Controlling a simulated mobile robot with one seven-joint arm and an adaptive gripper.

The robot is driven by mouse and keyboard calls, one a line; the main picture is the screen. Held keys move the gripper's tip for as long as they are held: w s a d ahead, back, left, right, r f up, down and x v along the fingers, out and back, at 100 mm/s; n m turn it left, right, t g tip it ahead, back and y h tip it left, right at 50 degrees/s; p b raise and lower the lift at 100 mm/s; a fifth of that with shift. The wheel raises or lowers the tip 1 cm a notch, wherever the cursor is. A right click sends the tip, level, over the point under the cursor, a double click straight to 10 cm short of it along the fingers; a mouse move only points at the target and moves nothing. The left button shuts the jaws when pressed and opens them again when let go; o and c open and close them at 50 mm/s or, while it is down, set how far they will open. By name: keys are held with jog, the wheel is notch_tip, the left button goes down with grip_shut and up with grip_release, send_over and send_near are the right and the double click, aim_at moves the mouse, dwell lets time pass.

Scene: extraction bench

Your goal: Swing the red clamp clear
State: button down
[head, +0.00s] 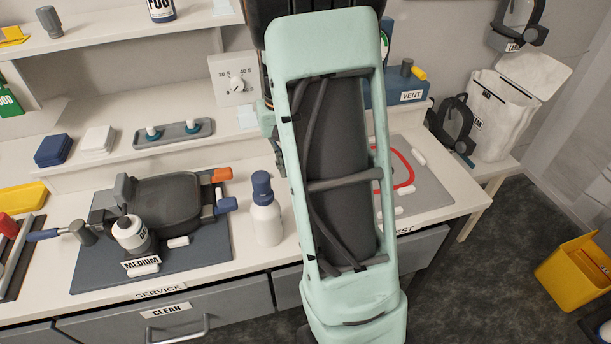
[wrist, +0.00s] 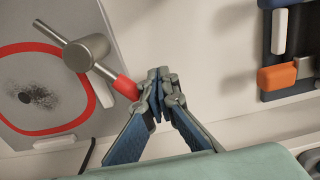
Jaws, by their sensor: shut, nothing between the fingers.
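The red clamp, a grey metal bar with a thick round crosspiece (wrist: 88,52) and a red tip (wrist: 126,87), lies across the right edge of a red-ringed grey board in the wrist view. My gripper (wrist: 158,76) is shut and empty, just right of the red tip. I cannot tell whether the finger touches it. In the head view my arm hides the clamp and my gripper. The board (head: 432,187) shows there on the right of the bench, partly covered by my arm, with part of its red ring (head: 402,160) visible.
A dark grey device on a blue mat (head: 210,250) has an orange lever (head: 222,174) and a blue lever (head: 226,205). A white bottle with a blue cap (head: 266,215) stands between the mat and my arm. A vent box (head: 408,91) stands behind the board.

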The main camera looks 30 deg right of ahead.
jog(key=shift+w+d, duration=0.35)
jog(key=shift+d, duration=0.25)
jog(key=shift+w+d, duration=0.3)
jog(key=shift+d, duration=0.25)
jog(key=shift+s+a+r+p, duration=0.1)
jog(key=shift+s+r+p, duration=0.1)
jog(key=shift+r+p, duration=1)
jog(key=shift+s+a+r+p, duration=0.15)
jog(key=shift+r+p, duration=0.7)
jog(key=shift+r, duration=0.6)
jog(key=shift+s+d+r+p, duration=0.1)
jog(key=shift+s+r+p, duration=0.1)
jog(key=shift+r+p, duration=1)
jog(key=shift+r, duration=0.15)
